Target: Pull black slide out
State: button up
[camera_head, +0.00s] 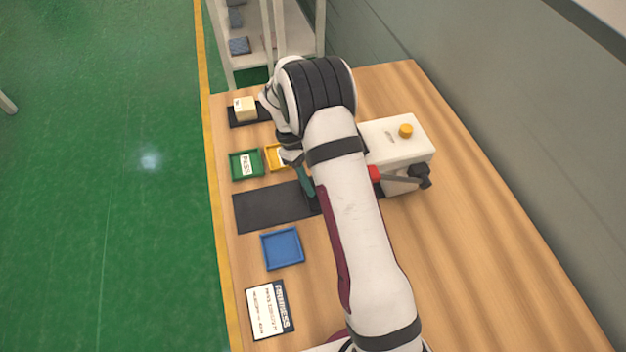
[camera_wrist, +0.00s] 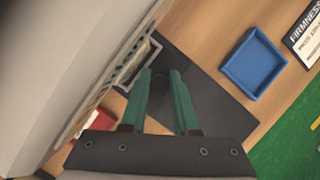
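The black slide (camera_head: 268,208) is a flat dark plate on the wooden table, beside the white machine (camera_head: 398,143); my arm hides part of it. In the wrist view, the slide (camera_wrist: 212,82) runs out from beside the machine's light wall. My gripper (camera_wrist: 160,72) has two green fingers, held apart over the slide near the machine. In the head view, my gripper (camera_head: 306,188) is partly hidden behind my arm.
A blue tray (camera_head: 282,249) and a firmness card (camera_head: 270,310) lie nearer on the table. Green (camera_head: 246,165) and yellow (camera_head: 277,157) trays lie beyond the slide. A cream block (camera_head: 245,108) sits on a black pad. The machine has a red-tipped side lever (camera_head: 400,179).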

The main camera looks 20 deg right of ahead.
grip_shut()
dwell(1.2)
